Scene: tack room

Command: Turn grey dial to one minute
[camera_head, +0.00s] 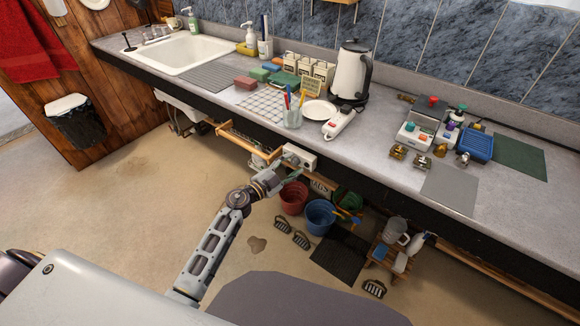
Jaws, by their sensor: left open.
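A pale box (299,154) is mounted at the front of the counter, just below its edge. A small dark round part shows on its face, but it is too small to tell clearly whether it is the grey dial or to read its setting. My left gripper (291,172) is open, just below and in front of this box, with its fingers close to the face. I cannot tell whether they touch it, and the gripper hides part of the area. My right gripper is out of view.
A wooden rail (248,145) projects left of the box. Red (294,197) and blue (319,216) buckets stand below, right of my arm. The counter (390,185) above holds a kettle (350,73), a plate (319,110) and a cup of pens (292,117). Floor at left is clear.

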